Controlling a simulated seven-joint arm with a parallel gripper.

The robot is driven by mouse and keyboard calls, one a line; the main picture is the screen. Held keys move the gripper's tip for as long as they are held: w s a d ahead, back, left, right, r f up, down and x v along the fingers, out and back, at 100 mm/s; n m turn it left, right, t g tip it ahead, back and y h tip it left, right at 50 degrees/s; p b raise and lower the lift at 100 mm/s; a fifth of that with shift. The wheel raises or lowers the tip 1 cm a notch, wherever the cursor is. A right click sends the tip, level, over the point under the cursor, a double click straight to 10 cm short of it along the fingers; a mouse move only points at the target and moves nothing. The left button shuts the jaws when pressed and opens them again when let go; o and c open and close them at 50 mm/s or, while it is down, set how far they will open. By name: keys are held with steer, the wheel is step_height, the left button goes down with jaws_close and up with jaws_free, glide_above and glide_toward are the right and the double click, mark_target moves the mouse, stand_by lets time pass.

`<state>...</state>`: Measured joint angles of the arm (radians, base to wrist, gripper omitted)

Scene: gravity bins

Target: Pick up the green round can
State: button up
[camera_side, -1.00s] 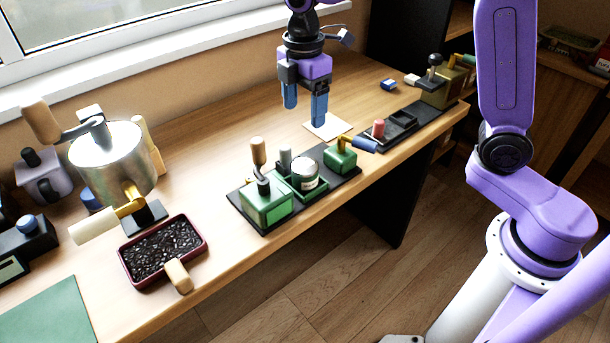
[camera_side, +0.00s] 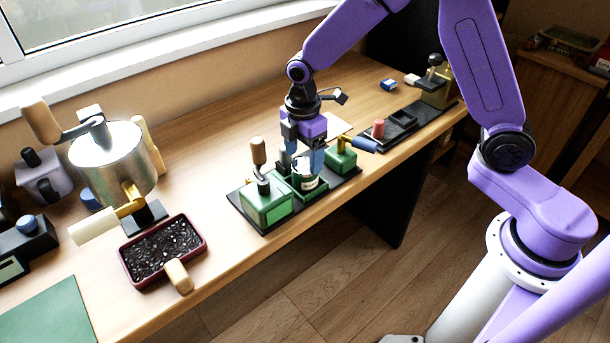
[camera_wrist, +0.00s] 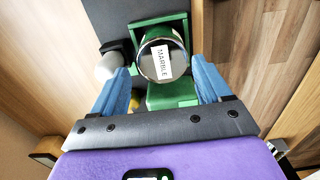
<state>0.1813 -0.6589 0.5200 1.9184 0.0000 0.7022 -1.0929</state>
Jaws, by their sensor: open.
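The round can (camera_wrist: 155,62) has a shiny metal top with a white label reading "MARBLE" and shows green at its sides. It stands in an open green holder (camera_wrist: 140,28) on a black base board. In the side view the can (camera_side: 309,183) is partly hidden by my gripper (camera_side: 303,161). My gripper is open, its blue fingers just above the can. In the wrist view the fingers of my gripper (camera_wrist: 160,84) are at the left and right, with the can between and slightly beyond them. I cannot tell whether they touch it.
A green box with an upright wooden-tipped lever (camera_side: 265,205) stands left of the can. A grey-white post (camera_wrist: 108,66) is close by the left finger. A green block with a blue handle (camera_side: 342,157) is to the right. The table's front edge is near.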

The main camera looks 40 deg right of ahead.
mark_target(305, 165)
step_height(305, 165, down, 5)
steer(key=shift+s+d, duration=0.1)
steer(key=shift+s, duration=0.05)
steer(key=c, duration=1.2)
steer(key=shift+c, duration=0.2)
steer(key=shift+r, duration=0.1)
